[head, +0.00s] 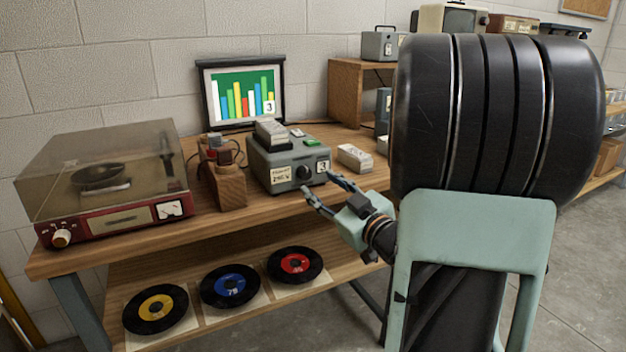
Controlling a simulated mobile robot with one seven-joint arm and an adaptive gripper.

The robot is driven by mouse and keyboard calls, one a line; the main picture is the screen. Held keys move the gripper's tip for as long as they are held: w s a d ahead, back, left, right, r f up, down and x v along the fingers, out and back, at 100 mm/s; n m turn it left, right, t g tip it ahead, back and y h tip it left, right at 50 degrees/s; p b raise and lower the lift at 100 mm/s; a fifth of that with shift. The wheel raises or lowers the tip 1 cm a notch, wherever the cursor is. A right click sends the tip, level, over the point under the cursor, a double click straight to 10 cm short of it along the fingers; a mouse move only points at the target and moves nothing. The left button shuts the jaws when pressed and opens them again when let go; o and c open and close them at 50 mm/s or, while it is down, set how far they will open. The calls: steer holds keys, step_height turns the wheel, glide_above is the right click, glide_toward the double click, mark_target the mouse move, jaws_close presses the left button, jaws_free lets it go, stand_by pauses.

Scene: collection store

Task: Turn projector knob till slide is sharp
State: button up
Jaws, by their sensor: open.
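The grey slide projector (272,158) stands on the wooden bench, with a stack of pale slides on top and labels on its front. A dark round knob (304,173) sits on its front face. The small screen (242,93) behind it shows a bar chart with a "3" in the corner; its edges look fairly crisp, but at this size I cannot judge the focus surely. My gripper (322,190) is open and empty, just in front of the knob and slightly right of it. I cannot tell whether a finger touches the projector.
A record player (106,188) with a clear lid stands at the left. A wooden holder (224,186) is close left of the projector, and a pale box (355,157) lies to its right. Several records lie on the lower shelf (262,299).

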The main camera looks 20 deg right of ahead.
steer(key=s, duration=0.6)
steer(key=shift+s+d, duration=0.15)
steer(key=shift+d, duration=0.15)
steer(key=shift+f, duration=0.1)
